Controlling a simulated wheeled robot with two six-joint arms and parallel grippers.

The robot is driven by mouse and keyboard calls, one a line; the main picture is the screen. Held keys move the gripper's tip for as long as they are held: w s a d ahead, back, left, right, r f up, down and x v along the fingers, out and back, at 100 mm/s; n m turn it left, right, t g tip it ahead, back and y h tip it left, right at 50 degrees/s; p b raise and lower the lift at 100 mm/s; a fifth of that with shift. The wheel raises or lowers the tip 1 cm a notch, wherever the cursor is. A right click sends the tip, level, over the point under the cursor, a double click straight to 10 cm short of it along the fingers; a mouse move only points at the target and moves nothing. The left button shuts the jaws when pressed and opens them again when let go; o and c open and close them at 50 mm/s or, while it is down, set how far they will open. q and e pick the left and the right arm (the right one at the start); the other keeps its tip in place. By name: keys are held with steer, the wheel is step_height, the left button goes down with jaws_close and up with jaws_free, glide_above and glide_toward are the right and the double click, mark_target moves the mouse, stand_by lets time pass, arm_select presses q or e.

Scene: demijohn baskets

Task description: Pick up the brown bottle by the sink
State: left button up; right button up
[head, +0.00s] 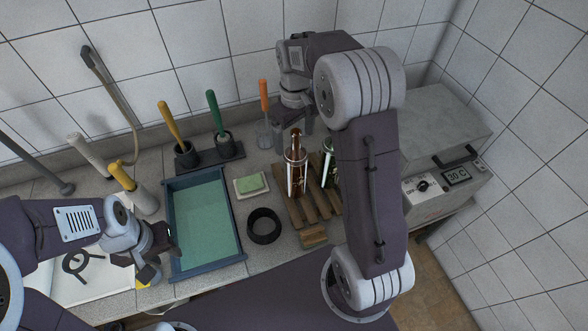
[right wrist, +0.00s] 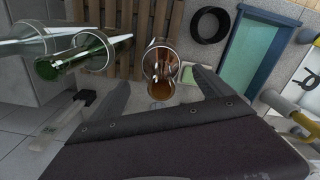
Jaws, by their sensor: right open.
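The brown bottle (head: 297,170) stands on a slatted wooden rack (head: 309,207) in the head view, with pale strips along its sides. In the right wrist view the brown bottle (right wrist: 160,66) lies ahead of my right gripper (right wrist: 161,79), roughly in line with the gap between the fingers. The right fingers are open and empty; I cannot tell how far the bottle is from them.
A green bottle (right wrist: 88,52) and a clear one (right wrist: 28,38) are beside the brown bottle. A grey heater box (head: 440,130) stands right.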

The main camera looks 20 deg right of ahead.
mark_target(296, 148)
steer(key=f, duration=0.2)
steer(key=s+f, duration=0.1)
steer(key=f, duration=0.1)
steer(key=shift+s+p, duration=0.2)
steer(key=shift+p, duration=0.2)
steer(key=shift+w, duration=0.2)
steer(key=shift+c, duration=0.5)
steer(key=c, duration=0.5)
steer(key=shift+s, duration=0.1)
jaws_close()
arm_select(q)
steer(key=shift+s+d+r, duration=0.1)
steer(key=shift+s+r, duration=0.2)
steer(key=shift+r, duration=0.35)
